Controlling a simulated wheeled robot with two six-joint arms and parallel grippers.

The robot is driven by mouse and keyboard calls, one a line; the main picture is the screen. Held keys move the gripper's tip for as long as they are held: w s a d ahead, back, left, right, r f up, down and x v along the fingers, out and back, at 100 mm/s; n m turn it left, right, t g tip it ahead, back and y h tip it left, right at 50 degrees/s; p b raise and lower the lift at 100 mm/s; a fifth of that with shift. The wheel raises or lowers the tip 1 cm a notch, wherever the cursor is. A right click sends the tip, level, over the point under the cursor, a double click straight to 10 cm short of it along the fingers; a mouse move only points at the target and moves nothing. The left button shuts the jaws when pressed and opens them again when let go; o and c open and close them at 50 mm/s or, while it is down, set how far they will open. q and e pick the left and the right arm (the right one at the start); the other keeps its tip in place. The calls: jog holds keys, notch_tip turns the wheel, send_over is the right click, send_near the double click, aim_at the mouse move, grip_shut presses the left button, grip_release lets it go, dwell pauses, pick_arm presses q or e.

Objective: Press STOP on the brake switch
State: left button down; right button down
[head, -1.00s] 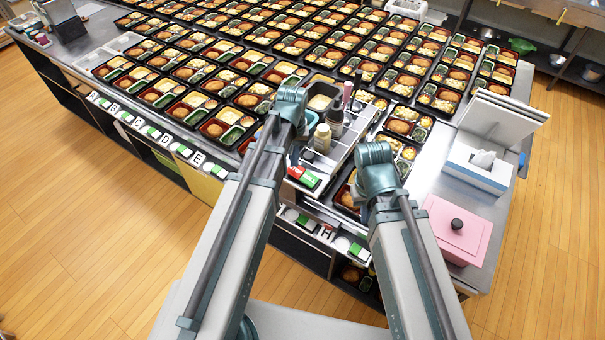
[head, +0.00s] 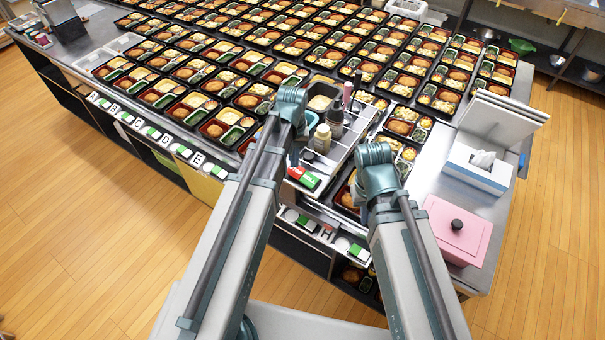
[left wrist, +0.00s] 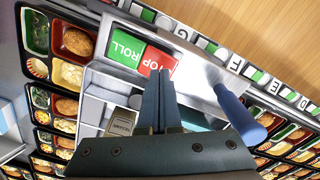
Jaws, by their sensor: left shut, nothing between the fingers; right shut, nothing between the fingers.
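The brake switch has a red STOP key (left wrist: 158,60) and a green ROLL key (left wrist: 127,48) side by side in the left wrist view. In the head view the switch (head: 304,177) sits at the front end of a metal tray, just right of my left arm. My left gripper (left wrist: 163,73) is shut and empty, its fingertips at the near edge of the STOP key in the left wrist view. I cannot tell whether they touch it. In the head view my left arm hides its fingers. My right gripper is hidden behind its arm.
A blue-handled tool (left wrist: 240,108) lies beside the switch. Bottles (head: 322,138) stand in the tray behind it. Rows of filled bento trays (head: 205,127) cover the counter. A pink box (head: 457,228) and a tissue box (head: 478,170) stand at the right.

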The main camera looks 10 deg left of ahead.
aim_at(295, 171)
pick_arm(q)
jog(key=shift+f+b, duration=1.1)
jog(key=shift+b, duration=0.05)
dwell(1.0)
notch_tip(295, 171, up, 7)
jog(key=p, duration=0.7)
dwell(0.3)
jog(key=shift+s+d+f, duration=0.15)
jog(key=shift+f, duration=0.05)
jog(key=s+d+f+m+b, duration=0.3)
jog(key=s+d+f+b, duration=0.1)
jog(key=s, duration=0.3)
jog(key=s+d+f+m+y+b, duration=0.1)
jog(key=s+d+f+m+b, duration=0.1)
jog(key=s+d+f+b, duration=0.2)
jog(key=s+d+b, duration=0.1)
jog(key=s+d, duration=0.1)
jog(key=s, duration=0.1)
jog(key=shift+f+m, duration=0.3)
jog(key=shift+m, duration=0.1)
